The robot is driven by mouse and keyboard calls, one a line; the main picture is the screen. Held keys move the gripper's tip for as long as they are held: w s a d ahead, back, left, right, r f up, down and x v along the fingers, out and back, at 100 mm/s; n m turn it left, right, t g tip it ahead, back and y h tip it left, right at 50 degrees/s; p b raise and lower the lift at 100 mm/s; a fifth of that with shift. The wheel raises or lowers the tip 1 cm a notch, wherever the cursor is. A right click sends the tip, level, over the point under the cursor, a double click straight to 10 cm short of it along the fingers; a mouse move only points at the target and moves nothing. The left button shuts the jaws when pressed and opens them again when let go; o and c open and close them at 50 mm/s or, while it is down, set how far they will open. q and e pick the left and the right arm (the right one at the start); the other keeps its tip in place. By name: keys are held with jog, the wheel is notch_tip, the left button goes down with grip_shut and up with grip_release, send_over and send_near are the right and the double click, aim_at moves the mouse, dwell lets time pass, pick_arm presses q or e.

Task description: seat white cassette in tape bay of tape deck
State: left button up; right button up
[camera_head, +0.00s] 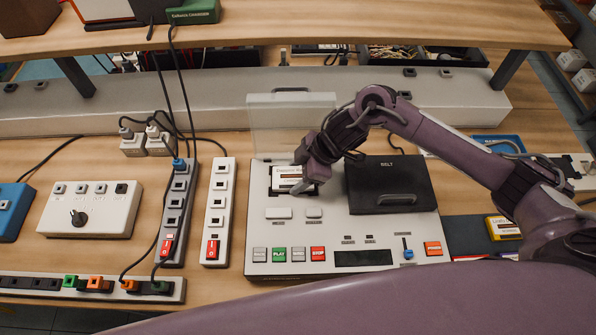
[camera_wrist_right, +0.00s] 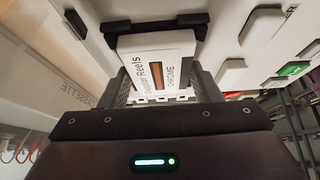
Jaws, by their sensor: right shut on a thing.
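The white cassette (camera_head: 288,174) is at the tape bay of the tape deck (camera_head: 340,265). My right gripper (camera_head: 305,183) is shut on the cassette. In the right wrist view the cassette (camera_wrist_right: 157,62) sits between the two fingers (camera_wrist_right: 163,85), its label reading "CHROME", and its far end meets the dark bay (camera_wrist_right: 157,22). I cannot tell whether it lies fully down in the bay. The clear bay lid (camera_head: 290,118) stands open behind it. My left gripper is not in view.
A black belt cover (camera_head: 390,185) lies on the deck right of the bay. Power strips (camera_head: 218,210) and a white selector box (camera_head: 90,208) stand to the left. A yellow cassette (camera_head: 503,228) lies right of the deck. A shelf (camera_head: 290,35) overhangs the back.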

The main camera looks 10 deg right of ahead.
dwell(0.3)
jog(key=o, duration=1.1)
jog(key=shift+c, duration=0.2)
jog(key=b+v, duration=0.1)
jog(key=v, duration=0.6)
jog(key=shift+d+r, duration=0.2)
notch_tip(320, 180, up, 6)
jog(key=p, duration=0.6)
jog(key=shift+s, duration=0.15)
